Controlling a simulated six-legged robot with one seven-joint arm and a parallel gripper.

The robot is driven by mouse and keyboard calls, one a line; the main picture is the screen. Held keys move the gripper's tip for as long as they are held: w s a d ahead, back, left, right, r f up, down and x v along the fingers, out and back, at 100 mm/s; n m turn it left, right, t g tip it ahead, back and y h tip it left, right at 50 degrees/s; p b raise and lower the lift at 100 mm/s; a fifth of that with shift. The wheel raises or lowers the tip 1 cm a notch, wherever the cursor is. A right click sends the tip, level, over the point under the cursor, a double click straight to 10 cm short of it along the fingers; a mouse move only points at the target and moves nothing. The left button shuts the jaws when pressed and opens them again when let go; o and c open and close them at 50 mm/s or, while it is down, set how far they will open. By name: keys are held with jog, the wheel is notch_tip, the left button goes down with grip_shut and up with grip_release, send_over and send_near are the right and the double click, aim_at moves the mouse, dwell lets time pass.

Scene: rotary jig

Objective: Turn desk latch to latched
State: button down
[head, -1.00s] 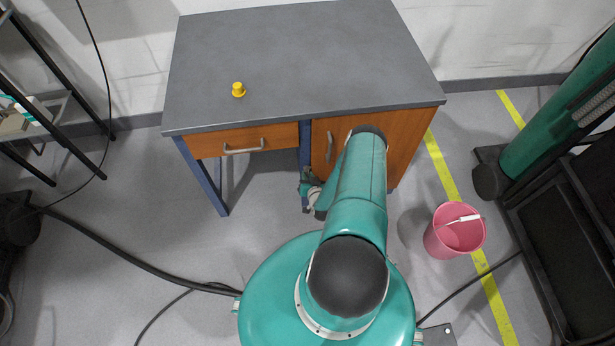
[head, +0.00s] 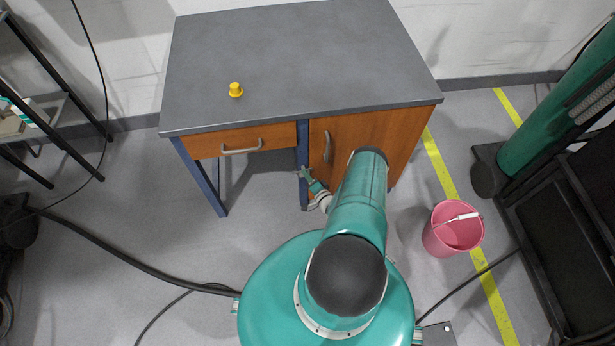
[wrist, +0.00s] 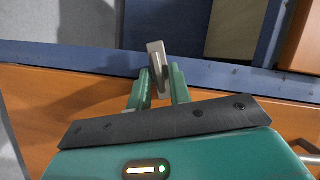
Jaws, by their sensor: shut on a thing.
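The desk (head: 300,60) has a grey top, a wooden drawer on the left and a wooden cupboard door (head: 345,140) on the right. In the wrist view the latch (wrist: 156,52) is a small flat grey metal tab standing out by a blue frame bar (wrist: 220,74), slightly tilted. My gripper (wrist: 158,78) is shut on this latch, one green finger on each side. In the head view my gripper (head: 306,174) is at the blue post left of the door, below the desk top. The latch cannot be made out there.
A yellow knob-like piece (head: 235,90) stands on the desk top. A pink bucket (head: 454,230) is on the floor to the right, by yellow tape. A black cable (head: 120,265) crosses the floor at left. The space under the drawer is open.

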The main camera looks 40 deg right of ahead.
jog(key=shift+f+m+t, duration=0.1)
jog(key=shift+m+t, duration=0.3)
jog(key=shift+m, duration=0.6)
jog(key=c, duration=1.6)
grip_release()
jog(key=shift+o, duration=0.2)
jog(key=v, duration=1.3)
jog(key=shift+s, duration=0.4)
